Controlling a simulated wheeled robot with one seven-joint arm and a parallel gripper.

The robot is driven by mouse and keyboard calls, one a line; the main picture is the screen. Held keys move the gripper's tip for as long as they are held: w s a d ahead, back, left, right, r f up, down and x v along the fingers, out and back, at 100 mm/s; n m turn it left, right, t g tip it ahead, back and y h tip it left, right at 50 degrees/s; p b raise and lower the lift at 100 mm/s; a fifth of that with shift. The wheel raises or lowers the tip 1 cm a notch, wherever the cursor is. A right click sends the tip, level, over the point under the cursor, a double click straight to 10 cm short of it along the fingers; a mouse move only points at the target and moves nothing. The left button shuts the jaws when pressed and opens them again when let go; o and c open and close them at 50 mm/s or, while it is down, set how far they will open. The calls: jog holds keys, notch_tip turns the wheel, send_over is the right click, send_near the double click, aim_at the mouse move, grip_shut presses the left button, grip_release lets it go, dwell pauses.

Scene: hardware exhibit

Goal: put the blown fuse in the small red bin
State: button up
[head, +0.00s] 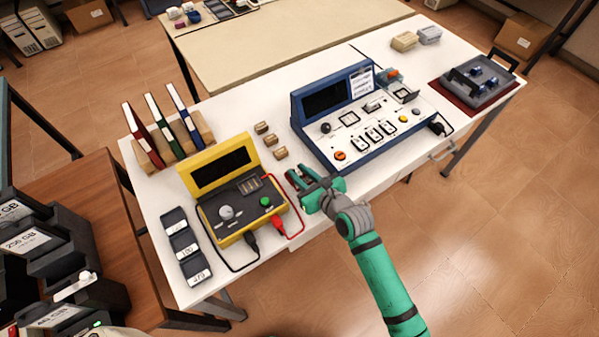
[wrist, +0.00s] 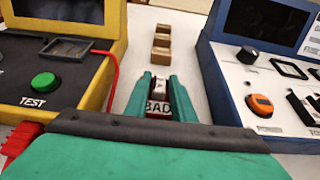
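The small red bin (head: 292,176), marked BAD, stands on the white table between the yellow tester and the blue console. In the wrist view the bin's BAD label (wrist: 158,107) shows between my fingers. My gripper (wrist: 160,84) is at the bin, its two green fingers a little apart. A small pale piece (wrist: 162,91), perhaps the fuse, shows between the fingers at the bin. I cannot tell whether it is held or lies in the bin. In the head view my gripper (head: 308,184) partly hides the bin.
The yellow tester (head: 236,190) is close on the left, with a red lead beside my gripper. The blue console (head: 357,117) is close on the right. Several small wooden blocks (head: 270,140) stand behind the bin. A dark tray (head: 478,81) is at the far right.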

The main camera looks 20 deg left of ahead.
jog(key=v, duration=1.2)
jog(key=shift+r, duration=0.15)
jog(key=s+d+n+t+h, duration=0.2)
jog(key=s+n+h, duration=0.1)
jog(key=s+n, duration=0.5)
jog(key=s+d+f+n+t+h, duration=0.1)
jog(key=s+n+h, duration=0.3)
jog(key=s+n, duration=0.5)
jog(key=s+d+n+t+h, duration=0.3)
jog(key=s+n+t, duration=0.1)
jog(key=s+n, duration=0.4)
jog(key=s, duration=0.2)
jog(key=shift+s+d+f+n+h, duration=0.3)
jog(key=shift+d+h, duration=0.1)
jog(key=shift+c, duration=0.5)
